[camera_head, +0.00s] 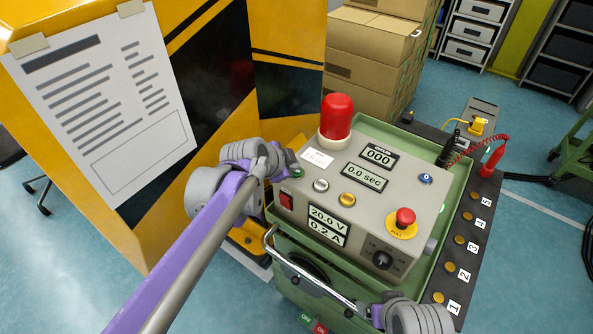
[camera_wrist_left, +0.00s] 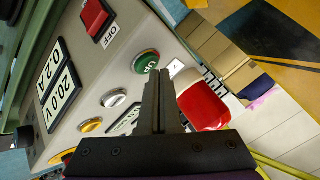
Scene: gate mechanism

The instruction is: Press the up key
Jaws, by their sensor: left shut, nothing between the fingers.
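The up key (camera_wrist_left: 146,62) is a round green button marked UP on the sloped face of the grey control box (camera_head: 405,183). In the head view the green key (camera_head: 297,171) shows at the left edge of the box, beside my left gripper (camera_head: 283,170). In the left wrist view my left gripper (camera_wrist_left: 159,74) is shut and empty. Its fingertips overlap the lower right edge of the key in the picture; I cannot tell whether they touch it. A part of my right arm shows at the bottom right of the head view, but its gripper does not.
A red dome lamp (camera_head: 337,115) stands at the back of the box. A red OFF switch (camera_wrist_left: 96,17), a white button (camera_wrist_left: 113,97) and a yellow button (camera_wrist_left: 91,125) are near the key. A red emergency stop (camera_head: 405,217) is at the right. A yellow cabinet (camera_head: 225,85) stands close on the left.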

